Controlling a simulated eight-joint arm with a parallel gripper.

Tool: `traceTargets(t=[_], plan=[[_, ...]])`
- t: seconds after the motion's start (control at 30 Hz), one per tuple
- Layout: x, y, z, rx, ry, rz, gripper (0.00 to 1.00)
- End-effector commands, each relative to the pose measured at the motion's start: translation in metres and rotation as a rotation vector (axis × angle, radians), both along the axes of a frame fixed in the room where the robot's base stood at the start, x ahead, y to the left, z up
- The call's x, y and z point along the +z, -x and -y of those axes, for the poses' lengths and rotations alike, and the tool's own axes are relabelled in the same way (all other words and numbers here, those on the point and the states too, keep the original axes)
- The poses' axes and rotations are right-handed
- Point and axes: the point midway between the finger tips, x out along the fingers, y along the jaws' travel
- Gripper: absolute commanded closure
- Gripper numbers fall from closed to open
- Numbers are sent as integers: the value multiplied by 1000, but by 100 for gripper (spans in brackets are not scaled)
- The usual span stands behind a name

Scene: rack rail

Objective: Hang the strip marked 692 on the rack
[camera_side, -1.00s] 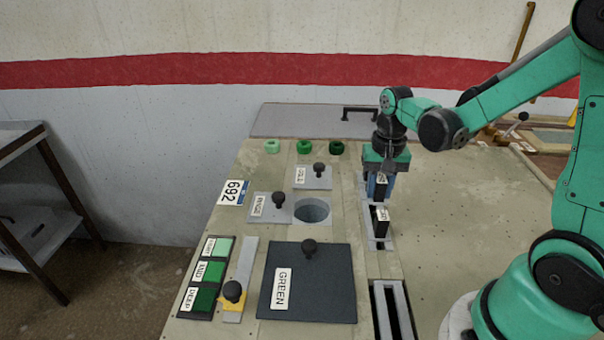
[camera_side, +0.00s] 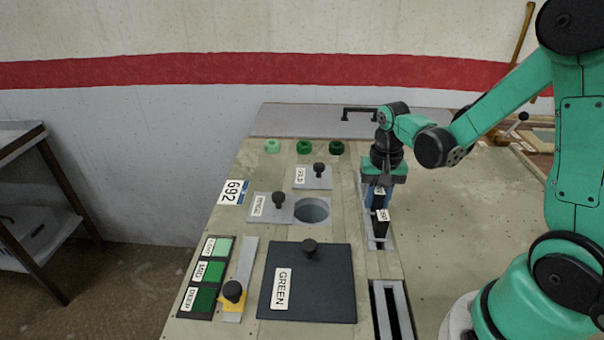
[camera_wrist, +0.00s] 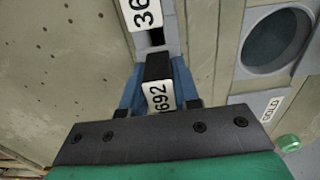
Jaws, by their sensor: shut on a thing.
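The strip marked 692 (camera_wrist: 160,98) is a dark piece with a white label. In the wrist view it sits between the blue fingers of my gripper (camera_wrist: 157,76), which is shut on it. I cannot tell whether the held strip touches the rail.
A 692 card (camera_side: 233,192) lies at the board's left. Knobbed plates, a round hole (camera_side: 312,210), a dark plate marked GREEN (camera_side: 307,283) and a green-swatch panel (camera_side: 206,277) lie left of the rail. Three green rings (camera_side: 304,147) sit behind. A slotted channel (camera_side: 392,310) lies in front.

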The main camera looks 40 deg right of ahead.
Motion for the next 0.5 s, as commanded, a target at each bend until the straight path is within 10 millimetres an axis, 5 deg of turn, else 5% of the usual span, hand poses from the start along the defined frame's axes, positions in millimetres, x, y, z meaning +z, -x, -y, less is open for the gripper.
traceTargets(t=[0.5], plan=[[-8,0,0,0,0,0,100]])
